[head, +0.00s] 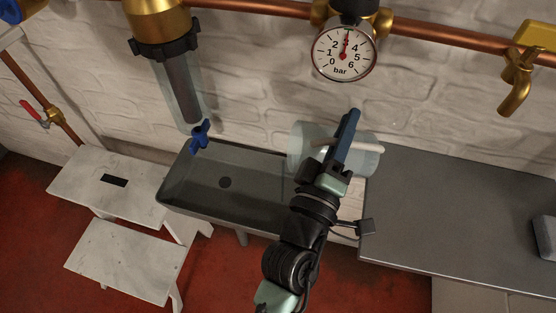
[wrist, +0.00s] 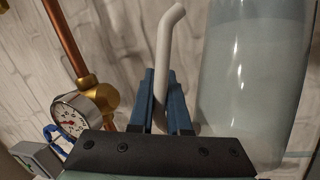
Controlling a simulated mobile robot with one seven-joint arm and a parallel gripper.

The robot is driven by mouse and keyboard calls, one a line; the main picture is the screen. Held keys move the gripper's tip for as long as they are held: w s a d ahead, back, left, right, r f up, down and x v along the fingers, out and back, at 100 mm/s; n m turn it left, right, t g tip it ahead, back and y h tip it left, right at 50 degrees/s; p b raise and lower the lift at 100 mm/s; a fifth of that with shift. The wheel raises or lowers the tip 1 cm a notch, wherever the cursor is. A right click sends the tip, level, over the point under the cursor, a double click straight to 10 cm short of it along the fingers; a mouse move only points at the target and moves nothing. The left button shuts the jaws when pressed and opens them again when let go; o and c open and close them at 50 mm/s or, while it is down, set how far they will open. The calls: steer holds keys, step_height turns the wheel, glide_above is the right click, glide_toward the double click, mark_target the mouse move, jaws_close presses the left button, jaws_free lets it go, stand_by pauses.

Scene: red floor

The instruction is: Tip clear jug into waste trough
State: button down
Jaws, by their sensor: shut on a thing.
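The clear jug (head: 371,164) is a pale see-through vessel with a white handle (wrist: 166,42). In the head view it lies tilted well over, held in the air with its left end at the right end of the grey waste trough (head: 226,183). My gripper (head: 351,118) is shut on the handle, its blue fingers on both sides of it in the wrist view. The jug's body (wrist: 250,75) stands to the right of the fingers there. My gripper hides part of the jug in the head view. I cannot tell how much the jug holds.
A grey worktop (head: 450,205) lies right of the trough, and a white step stool (head: 120,185) stands left. A filter housing with a blue tap (head: 199,134) hangs over the trough. A pressure gauge (head: 344,52) and brass tap (head: 516,80) are on the wall.

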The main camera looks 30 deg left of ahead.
steer(key=shift+s+a+f+n+t+b, duration=0.15)
steer(key=shift+s+a+f+n+b, duration=0.25)
steer(key=shift+b, duration=0.75)
steer(key=shift+s+a+f+n+t+b, duration=0.15)
steer(key=shift+a+f+b, duration=0.3)
steer(key=shift+b, duration=0.65)
